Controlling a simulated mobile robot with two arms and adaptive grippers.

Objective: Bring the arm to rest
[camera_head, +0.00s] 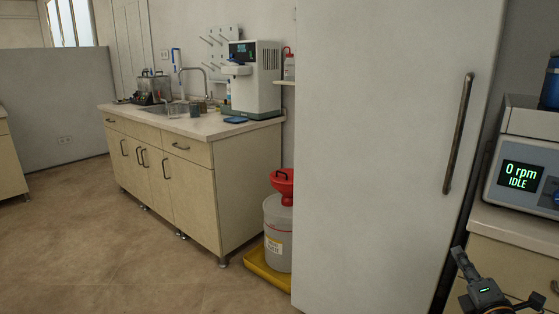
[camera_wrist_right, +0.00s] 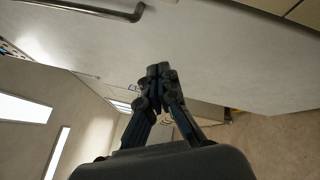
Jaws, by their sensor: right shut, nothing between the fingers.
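My right gripper (camera_head: 461,257) shows at the bottom right of the head view, dark grey with a small green light on its body. The gripper is shut and empty. My left gripper and left arm are not in view.
The tall white door (camera_head: 385,150) with a long handle (camera_head: 458,135) stands close. At the right is an instrument reading "0 rpm IDLE" (camera_head: 521,175) on a counter. A sink cabinet (camera_head: 235,195) and a jug with red funnel (camera_head: 278,235) stand left. Floor there is open.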

